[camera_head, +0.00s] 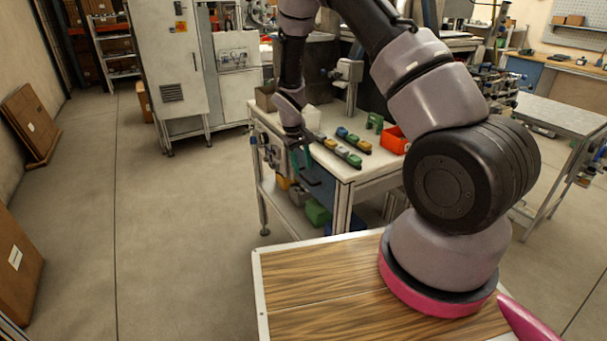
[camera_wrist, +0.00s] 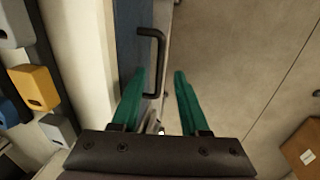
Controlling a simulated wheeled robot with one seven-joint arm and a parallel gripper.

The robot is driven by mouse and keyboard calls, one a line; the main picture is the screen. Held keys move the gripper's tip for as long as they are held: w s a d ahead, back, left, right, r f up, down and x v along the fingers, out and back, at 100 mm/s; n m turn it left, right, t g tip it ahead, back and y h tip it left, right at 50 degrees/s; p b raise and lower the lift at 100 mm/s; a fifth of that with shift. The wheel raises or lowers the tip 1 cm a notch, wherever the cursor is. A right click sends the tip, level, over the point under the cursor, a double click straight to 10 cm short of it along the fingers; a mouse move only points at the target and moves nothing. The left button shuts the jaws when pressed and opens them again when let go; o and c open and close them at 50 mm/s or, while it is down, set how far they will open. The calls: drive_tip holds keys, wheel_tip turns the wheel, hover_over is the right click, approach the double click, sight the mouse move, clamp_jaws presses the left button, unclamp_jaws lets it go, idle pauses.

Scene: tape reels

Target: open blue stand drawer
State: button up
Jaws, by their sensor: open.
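The blue stand drawer (camera_head: 322,194) is under the white tabletop of the stand (camera_head: 345,172). Its blue front also shows as a narrow strip in the wrist view (camera_wrist: 130,40). A black bar handle (camera_wrist: 161,60) stands out from that front. My gripper (camera_wrist: 159,80) is open, with green fingers. In the wrist view the handle's near end lies between the fingers, closer to the left fingertip. I cannot tell whether a finger touches it. In the head view my gripper (camera_head: 302,158) is beside the stand's front, and the drawer is partly hidden.
Several coloured blocks (camera_head: 340,151) lie in rows on the tabletop, beside a red bin (camera_head: 395,140). A green bin (camera_head: 318,212) is on the lower shelf. The floor (camera_head: 180,220) left of the stand is clear. A cardboard box (camera_wrist: 302,150) shows at the wrist view's right.

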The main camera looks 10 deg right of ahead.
sight(305, 178)
drive_tip(key=shift+w+d+f, duration=0.1)
drive_tip(key=shift+d+f, duration=0.1)
drive_tip(key=shift+f, duration=0.75)
drive_tip(key=shift+d+f, duration=0.15)
drive_tip(key=shift+f, duration=0.8)
clamp_jaws()
